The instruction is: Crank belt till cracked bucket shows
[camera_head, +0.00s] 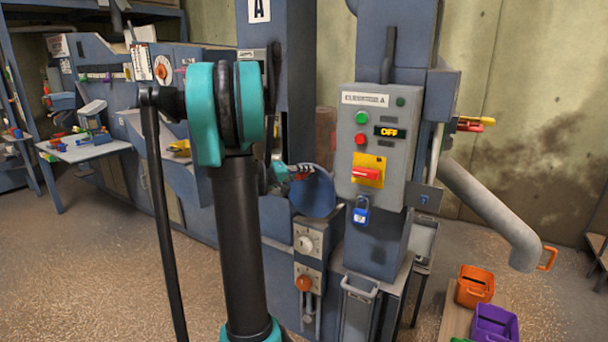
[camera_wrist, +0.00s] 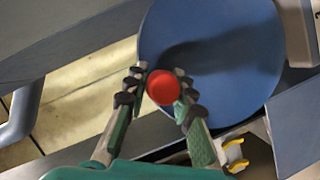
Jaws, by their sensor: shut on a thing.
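A blue round crank disc (camera_head: 312,192) is on the elevator's side, low in the middle of the head view. It fills much of the wrist view (camera_wrist: 225,50). A red round knob (camera_wrist: 163,87) stands at the disc's left edge. My gripper (camera_wrist: 162,90) is shut on this knob, one finger on each side. In the head view my arm covers part of the gripper (camera_head: 290,172). I see no bucket of the belt and no crack; the belt is hidden inside the blue housing (camera_head: 283,60).
A grey control panel (camera_head: 375,140) shows OFF, with a red switch (camera_head: 366,174) and a blue padlock (camera_head: 361,212). A grey pipe (camera_head: 490,210) slopes down at right. Orange (camera_head: 474,286) and purple bins (camera_head: 494,323) stand at lower right. Floor at lower left is clear.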

